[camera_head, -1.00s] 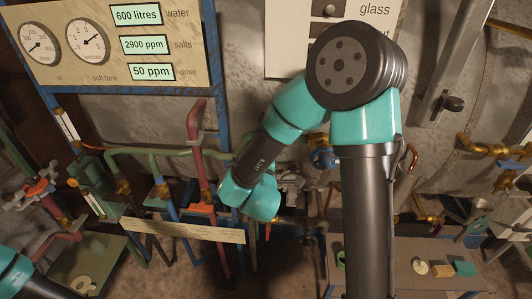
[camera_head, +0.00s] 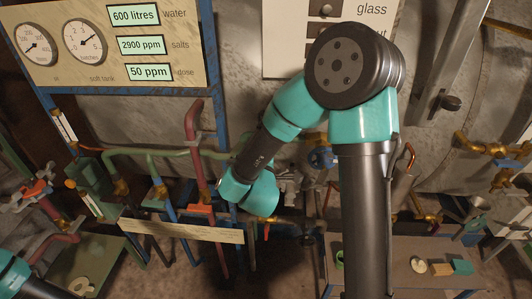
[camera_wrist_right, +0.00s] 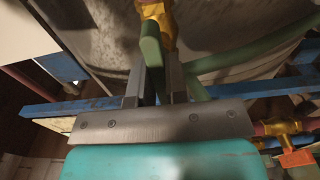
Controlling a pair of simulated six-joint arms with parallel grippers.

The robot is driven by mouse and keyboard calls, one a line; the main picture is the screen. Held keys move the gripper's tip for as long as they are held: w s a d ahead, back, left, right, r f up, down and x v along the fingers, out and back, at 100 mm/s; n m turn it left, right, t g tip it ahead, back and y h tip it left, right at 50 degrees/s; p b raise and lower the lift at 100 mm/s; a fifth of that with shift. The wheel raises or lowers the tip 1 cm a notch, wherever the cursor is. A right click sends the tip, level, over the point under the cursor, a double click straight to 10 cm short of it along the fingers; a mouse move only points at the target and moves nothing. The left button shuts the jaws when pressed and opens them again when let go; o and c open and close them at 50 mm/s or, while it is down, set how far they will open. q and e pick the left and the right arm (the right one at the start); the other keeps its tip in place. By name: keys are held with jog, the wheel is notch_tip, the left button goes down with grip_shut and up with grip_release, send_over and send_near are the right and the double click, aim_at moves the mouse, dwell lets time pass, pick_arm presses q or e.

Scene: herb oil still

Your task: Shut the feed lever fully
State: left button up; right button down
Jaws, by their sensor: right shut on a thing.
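The lever is a green handle (camera_wrist_right: 151,45) on a brass valve (camera_wrist_right: 156,10), seen at the top middle of the right wrist view. My right gripper (camera_wrist_right: 157,75) has its two grey fingers on either side of the handle and is shut on it. The handle stands upright in that view, its lower end between the fingers. In the head view my right forearm and wrist (camera_head: 250,190) reach down left towards the pipework, and they hide the gripper and the lever. My left arm shows only at the lower left corner; its gripper is not in view.
A gauge panel (camera_head: 120,78) stands at upper left. Coloured pipes and red-orange valve handles (camera_head: 200,209) crowd below it, close to my right wrist. A labelled strip (camera_head: 180,231) runs below them. A small table (camera_head: 405,280) with several small items stands at lower right.

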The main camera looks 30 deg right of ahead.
jog(key=shift+m, duration=0.4)
jog(key=m, duration=0.8)
jog(key=shift+m, duration=0.4)
jog(key=m, duration=0.4)
jog(key=shift+m, duration=2.4)
jog(key=c, duration=1.1)
grip_release()
